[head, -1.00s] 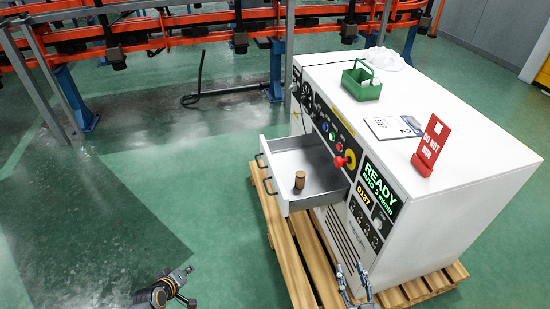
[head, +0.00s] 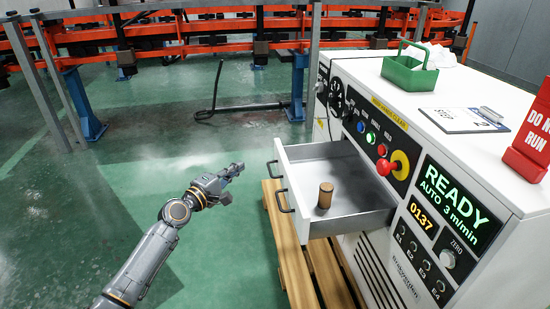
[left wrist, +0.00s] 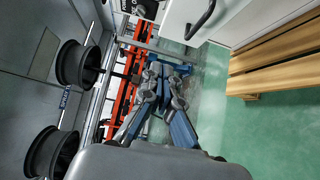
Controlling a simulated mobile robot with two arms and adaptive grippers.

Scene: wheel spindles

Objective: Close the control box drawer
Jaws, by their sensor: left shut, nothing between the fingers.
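The white control box (head: 375,230) stands on the right in the head view. Its drawer (head: 345,211) is pulled out to the left, with a grey inside and a brown cylinder (head: 325,195) upright in it. Two black handles sit on the drawer front; one handle (left wrist: 201,20) shows at the top of the left wrist view. My left gripper (head: 233,182) is shut and empty, left of the drawer front and apart from it. It also shows in the left wrist view (left wrist: 164,92). My right gripper is out of view.
The box stands on a wooden pallet (head: 285,245) that juts out below the drawer. A green caddy (head: 408,77), a clipboard (head: 465,119) and a red sign (head: 530,140) are on its top. Orange racking (head: 220,27) runs behind. Green floor left of the drawer is clear.

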